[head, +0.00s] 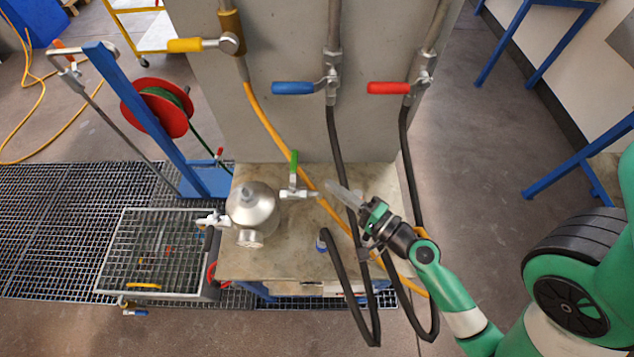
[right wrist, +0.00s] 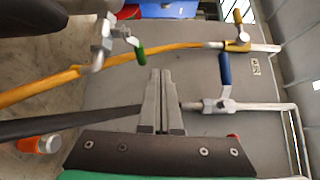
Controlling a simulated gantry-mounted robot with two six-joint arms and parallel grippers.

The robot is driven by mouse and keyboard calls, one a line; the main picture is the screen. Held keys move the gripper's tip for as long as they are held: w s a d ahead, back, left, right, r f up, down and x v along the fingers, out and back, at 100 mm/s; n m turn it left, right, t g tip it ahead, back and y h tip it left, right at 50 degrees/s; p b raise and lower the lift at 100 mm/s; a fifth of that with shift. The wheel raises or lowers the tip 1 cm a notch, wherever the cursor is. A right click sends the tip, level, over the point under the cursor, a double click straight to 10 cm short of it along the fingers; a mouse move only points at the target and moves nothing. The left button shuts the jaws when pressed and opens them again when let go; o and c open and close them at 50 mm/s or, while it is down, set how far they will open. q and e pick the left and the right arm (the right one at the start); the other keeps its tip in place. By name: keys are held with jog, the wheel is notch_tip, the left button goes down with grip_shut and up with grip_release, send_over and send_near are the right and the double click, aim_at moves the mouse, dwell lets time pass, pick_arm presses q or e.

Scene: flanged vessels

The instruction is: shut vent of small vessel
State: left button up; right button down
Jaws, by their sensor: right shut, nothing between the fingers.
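The small steel vessel (head: 252,208) stands on the stone-topped bench in the head view. On its right side is a vent valve (head: 296,193) with a green handle (head: 294,165), which points away from me, crosswise to the valve's stub. My right gripper (head: 332,186) is shut and empty, its fingertips a little right of the valve and apart from it. In the right wrist view the closed fingers (right wrist: 160,74) show in the middle. The green handle (right wrist: 140,54) and valve body (right wrist: 103,40) lie beyond them, up and left. My left gripper is out of view.
An orange hose (head: 272,128) and dark hoses (head: 340,150) hang close around my right gripper. Yellow (head: 185,45), blue (head: 292,88) and red (head: 388,88) valve handles are on the grey panel (head: 290,130) behind. Bare bench top (head: 285,260) lies in front.

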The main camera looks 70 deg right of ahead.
aim_at(294, 169)
pick_arm(q)
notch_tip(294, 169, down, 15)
jog(key=b, duration=1.1)
pick_arm(e)
jog(key=s+d+f+m+t+h, duration=0.1)
jog(key=s+d+f+m+h, duration=0.15)
jog(key=f, duration=0.55)
pick_arm(q)
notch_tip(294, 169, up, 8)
jog(key=p, duration=0.8)
pick_arm(e)
jog(key=a+r+x, duration=0.1)
jog(key=x, duration=1.2)
jog(key=shift+w+a+n, duration=0.3)
jog(key=shift+a+n, duration=0.05)
jog(key=shift+a, duration=0.05)
